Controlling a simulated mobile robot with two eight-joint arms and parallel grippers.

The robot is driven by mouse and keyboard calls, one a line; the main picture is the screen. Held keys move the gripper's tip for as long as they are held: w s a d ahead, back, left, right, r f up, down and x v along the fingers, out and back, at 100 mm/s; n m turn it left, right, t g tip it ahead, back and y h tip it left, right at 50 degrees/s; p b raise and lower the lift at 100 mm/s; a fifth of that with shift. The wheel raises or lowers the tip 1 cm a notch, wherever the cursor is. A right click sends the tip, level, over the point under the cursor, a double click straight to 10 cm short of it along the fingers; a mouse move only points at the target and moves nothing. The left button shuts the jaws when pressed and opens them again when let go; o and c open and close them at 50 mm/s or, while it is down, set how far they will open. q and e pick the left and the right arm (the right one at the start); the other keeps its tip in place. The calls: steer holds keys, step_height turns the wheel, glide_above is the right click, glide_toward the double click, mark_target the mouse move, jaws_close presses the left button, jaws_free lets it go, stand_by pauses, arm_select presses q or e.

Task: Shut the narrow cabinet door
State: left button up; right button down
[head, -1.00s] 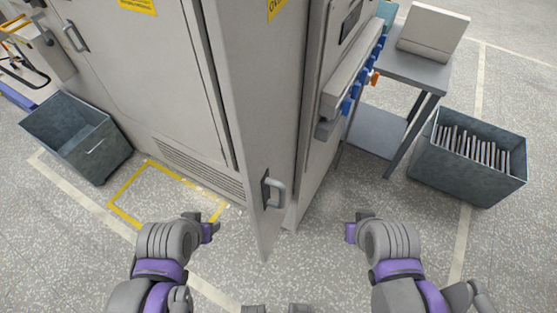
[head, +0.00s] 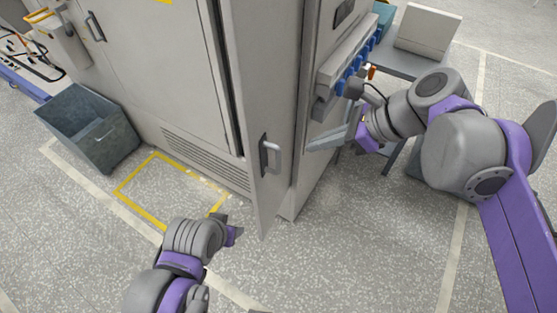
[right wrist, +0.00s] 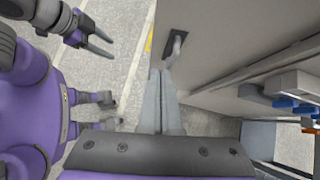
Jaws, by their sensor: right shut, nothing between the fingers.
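The narrow cabinet door (head: 262,85) stands partly open in the head view, with a dark gap along its left side. Its grey handle (head: 270,155) is low on its face. The handle also shows in the right wrist view (right wrist: 175,45), just beyond my fingertips. My right gripper (head: 312,145) is shut and empty, to the right of the handle in the head view. I cannot tell whether it touches the door. My left gripper (head: 232,225) is below and left of the door, clear of it. Its fingers look apart in the right wrist view (right wrist: 110,48).
A rail with blue parts (head: 345,75) is on the cabinet's side, close to my right gripper. A grey table (head: 405,65) stands behind my right arm. A grey bin (head: 105,140) is at the left. The floor in front is free.

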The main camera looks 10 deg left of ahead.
glide_toward(255, 148)
steer(key=shift+m, duration=0.4)
steer(key=x, duration=0.5)
steer(key=shift+d+f, duration=0.35)
steer(key=shift+d, duration=0.05)
steer(key=shift+w+a+f, duration=0.1)
steer(key=shift+a, duration=0.55)
steer(key=shift+a, duration=0.1)
